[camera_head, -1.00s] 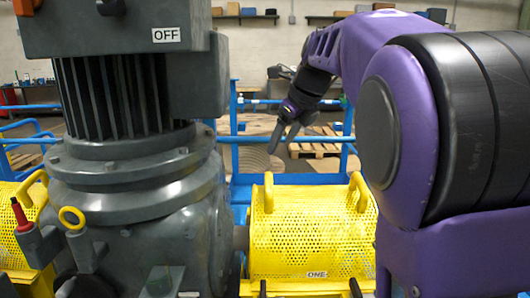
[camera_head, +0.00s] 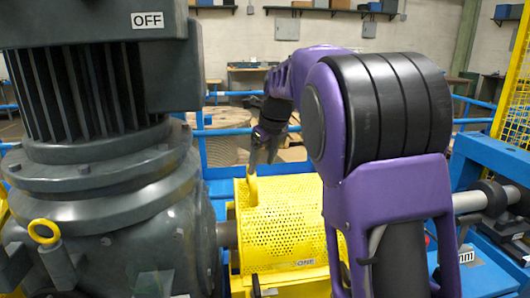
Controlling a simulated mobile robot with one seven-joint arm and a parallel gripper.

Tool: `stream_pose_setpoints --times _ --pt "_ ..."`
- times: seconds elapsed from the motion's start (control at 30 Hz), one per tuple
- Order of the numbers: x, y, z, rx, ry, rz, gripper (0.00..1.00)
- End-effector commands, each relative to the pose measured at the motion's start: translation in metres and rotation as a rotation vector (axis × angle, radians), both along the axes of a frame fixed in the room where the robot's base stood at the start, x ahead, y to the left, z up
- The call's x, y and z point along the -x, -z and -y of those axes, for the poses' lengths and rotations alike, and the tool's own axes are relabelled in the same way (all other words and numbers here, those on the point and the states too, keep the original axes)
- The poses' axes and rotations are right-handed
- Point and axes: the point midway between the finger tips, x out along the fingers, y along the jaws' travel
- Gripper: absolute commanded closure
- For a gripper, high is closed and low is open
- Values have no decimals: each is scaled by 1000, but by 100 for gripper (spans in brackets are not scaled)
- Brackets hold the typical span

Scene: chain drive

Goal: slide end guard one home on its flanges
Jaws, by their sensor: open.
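End guard one (camera_head: 285,222) is a yellow perforated half-round cover labelled "ONE". It sits right of the grey motor and gear unit, over a shaft. Its left loop handle (camera_head: 252,190) stands up at the top left. The other handle is hidden behind my purple arm. My gripper (camera_head: 259,162) points down at the top of the left handle. Its fingers are open and overlap the handle top in this view; I cannot tell whether they touch it. The flanges under the guard's lower edge are mostly hidden, so its seating cannot be judged.
The grey motor unit (camera_head: 95,190), marked "OFF", fills the left side. A yellow lifting eye (camera_head: 44,231) stands on it. A steel shaft (camera_head: 470,201) and blue frame (camera_head: 495,160) are at the right. Blue rails and a cable reel (camera_head: 228,150) are behind.

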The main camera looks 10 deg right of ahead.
Motion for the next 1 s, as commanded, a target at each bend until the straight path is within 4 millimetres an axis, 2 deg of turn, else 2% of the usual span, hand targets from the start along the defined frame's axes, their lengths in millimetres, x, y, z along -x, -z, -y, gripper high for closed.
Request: stream_pose_setpoints --times 0.03,0.2,0.5,0.7,1.0 --pt "-4 13 -1 1 0 -3 31" --pt "-16 44 -5 1 0 -3 31" --pt "-36 92 -12 0 1 -1 31" --pt "-43 107 -15 -1 0 1 31" --pt "-45 110 -15 -1 0 1 31"
